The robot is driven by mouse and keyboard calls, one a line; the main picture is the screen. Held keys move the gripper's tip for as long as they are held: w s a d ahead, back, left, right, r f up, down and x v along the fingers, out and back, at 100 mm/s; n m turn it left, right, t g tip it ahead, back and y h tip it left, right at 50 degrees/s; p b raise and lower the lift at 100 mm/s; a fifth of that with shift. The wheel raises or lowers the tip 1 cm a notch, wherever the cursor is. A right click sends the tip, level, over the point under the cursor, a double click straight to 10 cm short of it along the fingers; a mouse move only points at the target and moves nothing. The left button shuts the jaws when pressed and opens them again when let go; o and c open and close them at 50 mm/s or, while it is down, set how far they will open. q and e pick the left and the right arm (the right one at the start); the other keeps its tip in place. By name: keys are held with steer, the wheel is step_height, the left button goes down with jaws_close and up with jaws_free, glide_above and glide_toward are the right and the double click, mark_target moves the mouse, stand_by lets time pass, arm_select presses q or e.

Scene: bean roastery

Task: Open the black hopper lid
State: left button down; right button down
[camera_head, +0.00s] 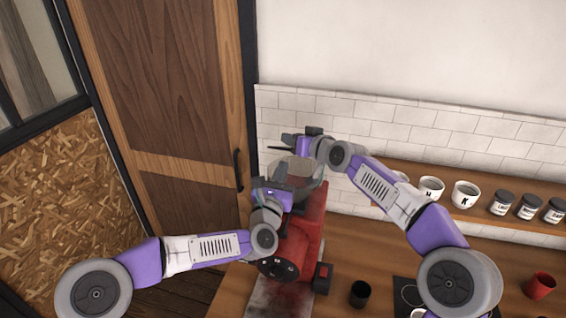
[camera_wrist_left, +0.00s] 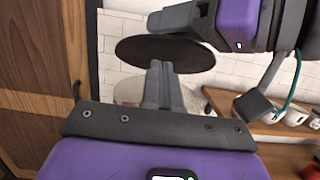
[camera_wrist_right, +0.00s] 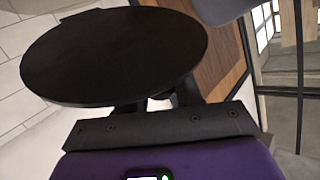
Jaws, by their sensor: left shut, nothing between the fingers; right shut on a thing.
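The black hopper lid (camera_wrist_left: 165,53) is a round dark disc, raised clear of the pale hopper rim (camera_wrist_left: 130,90) in the left wrist view. It fills much of the right wrist view (camera_wrist_right: 115,55) and shows almost edge-on in the head view (camera_head: 284,149). My right gripper (camera_head: 297,139) is shut on the lid at its edge, above the hopper. The clear hopper (camera_head: 297,171) sits on the red machine (camera_head: 308,232). My left gripper (camera_head: 267,186) is shut and empty beside the hopper, in front of it; its closed fingers (camera_wrist_left: 160,78) overlap the lid in view.
A wooden shelf (camera_head: 510,221) on the right holds white cups (camera_head: 466,194) and several dark jars. A black cup (camera_head: 360,294) and a red cup (camera_head: 541,285) stand on the wooden counter (camera_head: 375,245). A wooden door (camera_head: 165,80) is behind on the left.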

arm_select(q)
steer(key=shift+w+d+r, duration=0.1)
steer(key=shift+w+r, duration=0.2)
steer(key=shift+r, duration=0.25)
steer(key=shift+w+d+r, duration=0.1)
steer(key=shift+w+r, duration=0.2)
steer(key=shift+r, duration=0.2)
arm_select(e)
steer(key=shift+d, duration=0.1)
